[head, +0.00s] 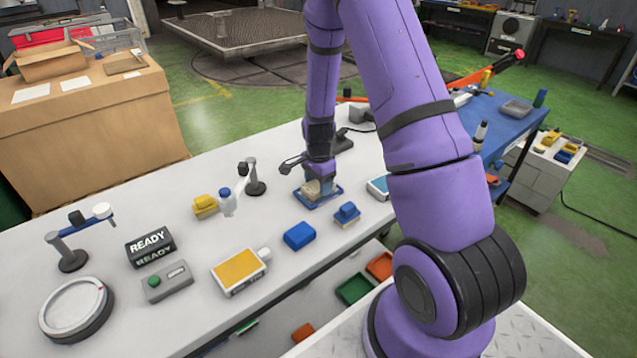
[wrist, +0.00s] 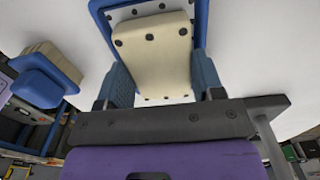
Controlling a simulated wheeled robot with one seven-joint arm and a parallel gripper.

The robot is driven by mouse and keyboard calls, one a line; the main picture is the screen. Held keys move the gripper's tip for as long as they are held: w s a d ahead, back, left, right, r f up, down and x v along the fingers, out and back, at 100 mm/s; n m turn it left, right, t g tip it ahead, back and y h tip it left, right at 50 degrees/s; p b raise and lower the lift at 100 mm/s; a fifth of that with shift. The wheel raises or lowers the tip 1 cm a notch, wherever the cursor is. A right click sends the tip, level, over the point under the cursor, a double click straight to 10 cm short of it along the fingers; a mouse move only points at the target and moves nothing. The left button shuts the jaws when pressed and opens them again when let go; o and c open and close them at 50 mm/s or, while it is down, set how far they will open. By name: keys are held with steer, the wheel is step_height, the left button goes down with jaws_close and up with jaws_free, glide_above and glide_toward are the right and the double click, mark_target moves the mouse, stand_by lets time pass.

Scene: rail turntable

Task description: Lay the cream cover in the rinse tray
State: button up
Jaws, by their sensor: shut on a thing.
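The cream cover (wrist: 152,55) is between the two blue fingers of my gripper (wrist: 162,78) in the wrist view, and the gripper is shut on it. Dark dots mark the cover's face. A blue-rimmed tray (wrist: 98,22) with a pale, dark-dotted floor lies behind the cover. In the head view my gripper (head: 319,175) points down with the cream cover (head: 312,188) over this blue tray (head: 336,190), which looks like the rinse tray. I cannot tell whether the cover touches the tray floor.
A blue block on a cream base (head: 347,214) stands in front of the tray, with another blue block (head: 299,236) to its left. A blue-rimmed pale tray (head: 378,188) lies to the right. A small black stand (head: 255,180) and a yellow block (head: 204,206) are left.

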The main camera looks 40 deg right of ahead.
steer(key=shift+f, duration=0.1)
steer(key=o, duration=1.1)
step_height(320, 180, up, 12)
step_height(320, 180, up, 10)
steer(key=n+t, duration=0.1)
steer(key=n, duration=0.3)
glide_above(318, 184)
steer(key=s+a, duration=0.3)
steer(key=a, duration=0.1)
steer(key=s+a+r+n+t, duration=0.1)
steer(key=s+a+r+n, duration=0.2)
steer(key=s, duration=0.5)
steer(key=s+a+r+n+t, duration=0.1)
steer(key=s+a+r+n, duration=0.2)
steer(key=s+r+n, duration=0.3)
steer(key=s+a+r+n+t, duration=0.2)
steer(key=s+a+r+n, duration=0.1)
steer(key=s+r, duration=0.5)
steer(key=shift+s+r+n, duration=0.2)
steer(key=shift+s+n, duration=0.6)
steer(key=shift+s, duration=0.1)
